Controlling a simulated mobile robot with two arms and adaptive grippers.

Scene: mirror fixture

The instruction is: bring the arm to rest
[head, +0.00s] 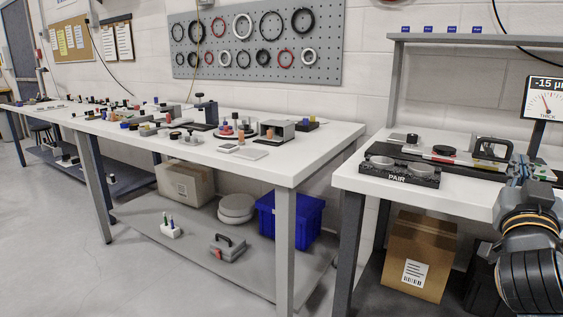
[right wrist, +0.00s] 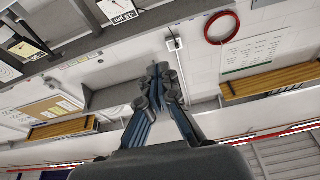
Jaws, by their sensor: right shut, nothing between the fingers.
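My right arm (head: 540,250) comes in at the lower right of the head view, in front of the right-hand bench (head: 465,199). My right gripper (right wrist: 160,82) shows in the right wrist view with its fingers together and nothing between them. Behind it are the wall and a gauge sign (right wrist: 117,8); no object touches the fingers. In the head view the right gripper's fingertips are hard to make out beside the bench's right end. My left gripper is not in view.
A black PAIR fixture (head: 399,177) lies on the right bench, near a gauge display (head: 544,99). A long white table (head: 270,172) with many small parts stands to the left. A cardboard box (head: 418,254) is under the right bench. Open floor lies at the lower left.

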